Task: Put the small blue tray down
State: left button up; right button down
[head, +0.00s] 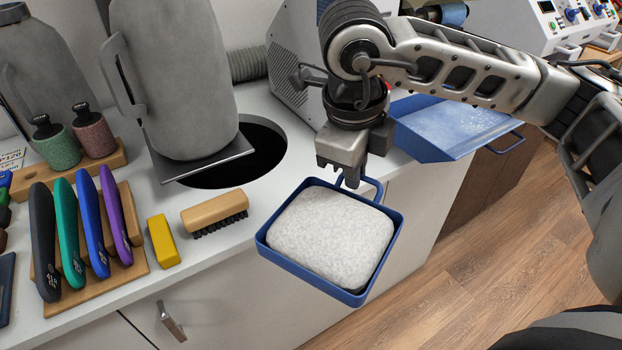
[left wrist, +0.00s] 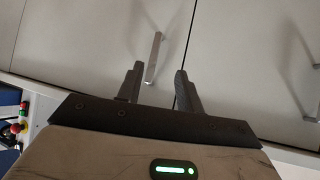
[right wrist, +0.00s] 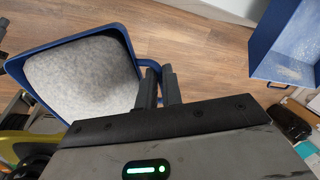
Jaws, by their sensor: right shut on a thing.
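The small blue tray (head: 308,282) hangs in the air beyond the front edge of the counter, slightly tilted in the head view. A rounded, speckled white pad (head: 335,238) fills most of it. My right gripper (head: 350,182) is shut on the tray's loop handle at its far side. In the right wrist view the tray (right wrist: 62,42) extends to the left of the fingers, with the pad (right wrist: 82,78) inside. My left gripper (left wrist: 157,88) is open and empty, facing the cabinet fronts; it is not visible in the head view.
A larger blue tray (head: 425,143) sits to the right, beside the grey machine. The counter (head: 240,268) holds a wooden brush (head: 214,210), a yellow block (head: 162,240), coloured-handled tools and a large grey container (head: 178,85) by a dark round opening (head: 268,150).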

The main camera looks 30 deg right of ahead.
jog(key=s+d+m+g+y+b, duration=0.2)
jog(key=d+m+g, duration=0.15)
jog(key=m, duration=1.95)
jog(key=w+f, duration=0.4)
jog(key=w+d+f, duration=0.1)
jog(key=w+f, duration=0.3)
jog(key=w, duration=0.1)
jog(key=w+d+f, duration=0.1)
jog(key=w+f, duration=0.3)
jog(key=f, duration=0.1)
jog(key=shift+w+d, duration=0.1)
jog(key=shift+w, duration=0.2)
jog(key=c, duration=1.6)
grip_release()
pick_arm(q)
jog(key=shift+w+d+f, duration=0.15)
jog(key=shift+d+f, duration=0.05)
jog(key=shift+f, duration=0.4)
pick_arm(e)
jog(key=shift+o, duration=0.2)
jog(key=shift+r, duration=0.1)
